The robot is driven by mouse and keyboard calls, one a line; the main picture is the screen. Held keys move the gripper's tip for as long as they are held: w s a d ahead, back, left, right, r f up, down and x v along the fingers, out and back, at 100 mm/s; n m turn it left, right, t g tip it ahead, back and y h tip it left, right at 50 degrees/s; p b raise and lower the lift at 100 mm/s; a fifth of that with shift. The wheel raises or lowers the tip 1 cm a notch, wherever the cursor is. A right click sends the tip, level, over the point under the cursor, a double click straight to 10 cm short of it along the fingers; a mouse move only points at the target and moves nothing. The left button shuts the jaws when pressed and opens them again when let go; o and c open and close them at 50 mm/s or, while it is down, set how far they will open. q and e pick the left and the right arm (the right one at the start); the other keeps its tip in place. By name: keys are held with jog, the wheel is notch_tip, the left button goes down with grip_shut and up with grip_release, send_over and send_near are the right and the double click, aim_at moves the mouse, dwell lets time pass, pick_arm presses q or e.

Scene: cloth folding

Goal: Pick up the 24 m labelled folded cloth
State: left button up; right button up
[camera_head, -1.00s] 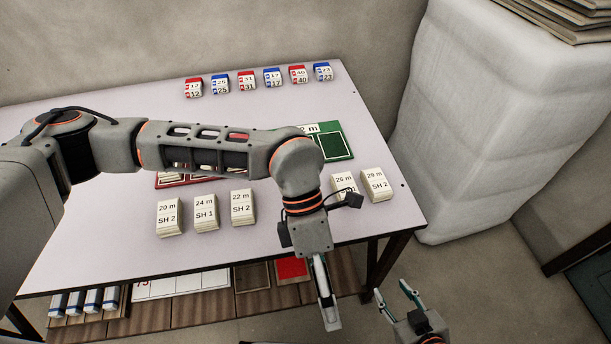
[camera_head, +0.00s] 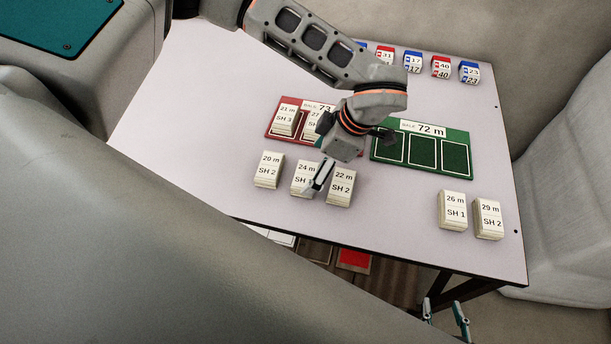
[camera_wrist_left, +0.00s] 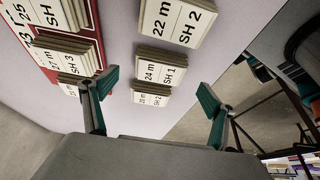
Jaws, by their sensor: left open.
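The 24 m SH 1 folded cloth (camera_head: 301,180) is a cream stack lying on the table between the 20 m SH 2 cloth (camera_head: 268,170) and the 22 m SH 2 cloth (camera_head: 341,187). My left gripper (camera_head: 319,180) is above it, and a finger hides part of its label. In the left wrist view the 24 m cloth (camera_wrist_left: 160,70) lies beyond and between the spread, empty fingers of my left gripper (camera_wrist_left: 158,82); I cannot tell the exact height. My right gripper (camera_head: 444,309) is open and empty, beyond the table's front edge at the bottom.
A red tray (camera_head: 273,133) with labelled cloths and an empty three-slot green tray (camera_head: 462,135) lie behind. The 26 m (camera_head: 453,209) and 29 m (camera_head: 489,219) cloths lie at the right. Red and blue labelled stacks (camera_head: 469,72) line the back. The table between the 22 m and 26 m cloths is clear.

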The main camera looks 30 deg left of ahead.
aim_at(305, 174)
pick_arm(q)
jog(key=x, duration=0.4)
jog(key=shift+a+r, duration=0.1)
jog(key=c, duration=1.2)
jog(key=shift+r, duration=0.1)
